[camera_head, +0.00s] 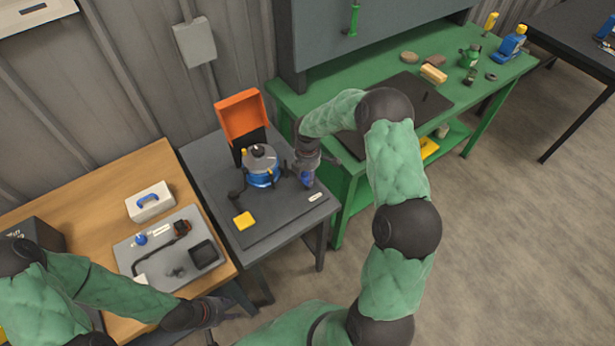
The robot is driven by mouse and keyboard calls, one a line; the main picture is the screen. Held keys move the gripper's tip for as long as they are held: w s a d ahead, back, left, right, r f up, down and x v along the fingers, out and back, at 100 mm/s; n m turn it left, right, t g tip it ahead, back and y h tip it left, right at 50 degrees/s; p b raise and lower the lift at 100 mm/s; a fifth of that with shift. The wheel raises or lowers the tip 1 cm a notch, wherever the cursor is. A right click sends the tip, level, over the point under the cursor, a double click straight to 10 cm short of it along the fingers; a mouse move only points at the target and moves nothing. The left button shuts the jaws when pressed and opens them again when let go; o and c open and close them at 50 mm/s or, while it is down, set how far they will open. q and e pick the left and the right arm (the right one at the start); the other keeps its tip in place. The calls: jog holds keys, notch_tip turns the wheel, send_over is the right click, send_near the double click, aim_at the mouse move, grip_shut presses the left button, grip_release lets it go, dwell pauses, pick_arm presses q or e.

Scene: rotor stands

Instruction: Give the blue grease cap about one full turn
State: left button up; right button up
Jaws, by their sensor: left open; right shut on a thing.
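A small blue part (307,179), which looks like the blue grease cap, shows at the right side of the dark stand table. My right gripper (304,172) reaches down there and is shut on it; the fingers hide much of it. Just left of it stands a rotor unit (260,164) with a grey domed top and a blue body. My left gripper (218,312) is low in the view, past the front edge of the wooden table, away from the rotor; it is open and empty, as far as I can see.
An orange panel (241,115) stands behind the rotor. A yellow block (244,221) and a small white label (315,197) lie on the dark table (262,235). A grey tray (128,252) with parts and a white box (150,205) are on the wooden table. A green bench (300,98) stands behind my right arm.

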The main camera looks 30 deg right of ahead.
jog(key=m+b, duration=0.2)
jog(key=m, duration=0.3)
jog(key=shift+f+m, duration=0.1)
jog(key=shift+m, duration=0.3)
jog(key=m+b, duration=0.2)
jog(key=m, duration=0.4)
jog(key=m+b, duration=0.2)
jog(key=m, duration=0.4)
jog(key=shift+m, duration=0.3)
jog(key=m+b, duration=0.1)
jog(key=m, duration=0.5)
jog(key=shift+b, duration=0.35)
jog(key=m+b, duration=0.1)
jog(key=m, duration=0.5)
jog(key=shift+m, duration=0.3)
jog(key=m+b, duration=0.1)
jog(key=m, duration=0.5)
jog(key=shift+b, duration=0.3)
jog(key=m+b, duration=0.1)
jog(key=m, duration=0.5)
jog(key=shift+m, duration=0.4)
jog(key=m, duration=0.5)
jog(key=shift+m+b, duration=0.4)
